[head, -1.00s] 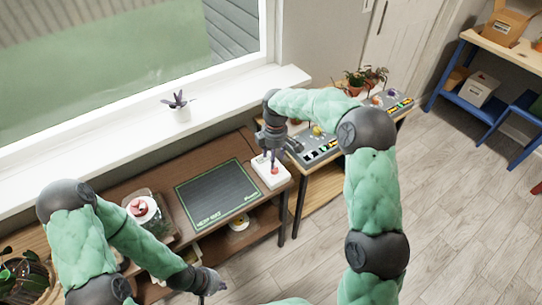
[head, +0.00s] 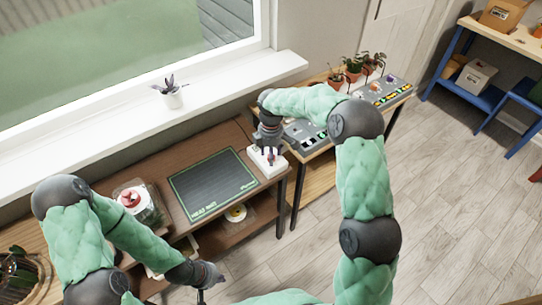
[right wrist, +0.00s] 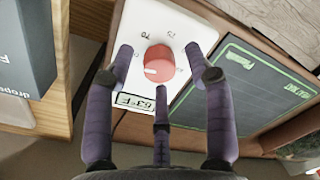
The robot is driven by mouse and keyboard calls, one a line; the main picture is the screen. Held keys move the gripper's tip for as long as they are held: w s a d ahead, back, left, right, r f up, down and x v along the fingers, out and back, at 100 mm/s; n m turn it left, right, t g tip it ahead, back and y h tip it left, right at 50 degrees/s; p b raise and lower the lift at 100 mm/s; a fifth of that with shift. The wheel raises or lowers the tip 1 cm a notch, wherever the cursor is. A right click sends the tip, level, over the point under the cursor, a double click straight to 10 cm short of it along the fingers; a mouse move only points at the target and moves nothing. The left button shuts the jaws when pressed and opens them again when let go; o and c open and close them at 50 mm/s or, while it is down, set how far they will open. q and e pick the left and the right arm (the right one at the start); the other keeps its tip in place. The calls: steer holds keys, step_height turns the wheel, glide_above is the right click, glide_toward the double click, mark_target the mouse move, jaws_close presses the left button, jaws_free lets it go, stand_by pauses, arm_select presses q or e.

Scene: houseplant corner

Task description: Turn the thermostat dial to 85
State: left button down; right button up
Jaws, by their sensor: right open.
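The thermostat is a white box (head: 281,163) at the right end of the brown bench. In the right wrist view the white box (right wrist: 187,22) carries a red round dial (right wrist: 159,63) with a pale pointer mark, and numbers printed around it. Its small display (right wrist: 135,104) seems to read 63°F, partly covered by a finger. My right gripper (head: 268,152) is over the box; in the wrist view its purple fingers (right wrist: 160,80) are spread open around the dial, and contact is unclear. My left gripper (head: 207,276) hangs low at the bench front, its fingers too small to judge.
A dark heat mat (head: 212,186) lies left of the thermostat. A grey panel (head: 305,137) with controls and potted plants (head: 354,66) stand on the right table. A clear container (head: 137,200) sits at left. A potted plant (head: 172,96) stands on the windowsill. The floor at right is clear.

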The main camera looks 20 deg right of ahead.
steer(key=shift+f, duration=0.1)
jaws_close()
stand_by(0.3)
